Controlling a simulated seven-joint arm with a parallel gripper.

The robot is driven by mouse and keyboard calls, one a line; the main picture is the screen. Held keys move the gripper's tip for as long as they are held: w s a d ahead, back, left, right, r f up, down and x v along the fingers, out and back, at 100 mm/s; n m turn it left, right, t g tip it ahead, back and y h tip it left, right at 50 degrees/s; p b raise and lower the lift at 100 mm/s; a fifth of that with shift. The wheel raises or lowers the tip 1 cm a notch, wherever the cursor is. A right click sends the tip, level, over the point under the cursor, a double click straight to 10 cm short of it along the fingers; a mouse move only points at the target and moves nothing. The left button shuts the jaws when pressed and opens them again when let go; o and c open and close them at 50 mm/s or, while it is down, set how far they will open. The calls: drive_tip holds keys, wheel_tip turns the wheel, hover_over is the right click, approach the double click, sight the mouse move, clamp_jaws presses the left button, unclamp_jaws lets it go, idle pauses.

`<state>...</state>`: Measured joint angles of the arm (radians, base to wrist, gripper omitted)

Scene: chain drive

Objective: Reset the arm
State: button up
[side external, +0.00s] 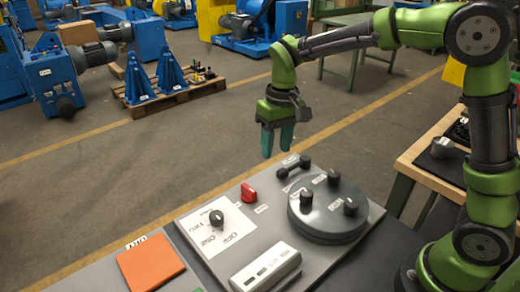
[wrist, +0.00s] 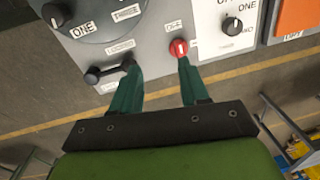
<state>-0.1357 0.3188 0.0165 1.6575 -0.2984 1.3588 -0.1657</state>
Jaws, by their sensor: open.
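My green arm's gripper (side external: 276,140) hangs with its teal fingers pointing down, above and behind the far edge of the grey control panel (side external: 205,255). In the wrist view my gripper (wrist: 154,68) has its two fingers spread apart with nothing between them. Past the fingertips in that view are a black handle (wrist: 108,72) on the left and a red switch knob (wrist: 178,47) on the right. In the side view, the red knob (side external: 249,193) and black handle (side external: 293,167) sit on the panel below my gripper.
The panel also carries a round dark disc (side external: 328,220) with several knobs, a black knob (side external: 216,218) on a white plate and a light box (side external: 265,270). An orange pad (side external: 150,263) lies to the left. A side table (side external: 425,155) stands at right. Open floor lies behind the panel.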

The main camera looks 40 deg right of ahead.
drive_tip(key=s+d+r+m+t, duration=0.1)
drive_tip(key=s+d+r+t, duration=0.1)
drive_tip(key=s, duration=0.7)
drive_tip(key=s+d+r+m+t+y, duration=0.1)
drive_tip(key=s+d+r+t, duration=0.1)
drive_tip(key=s+r+t, duration=0.3)
drive_tip(key=s, duration=0.4)
drive_tip(key=shift+d+m, duration=0.3)
drive_tip(key=shift+m, duration=0.1)
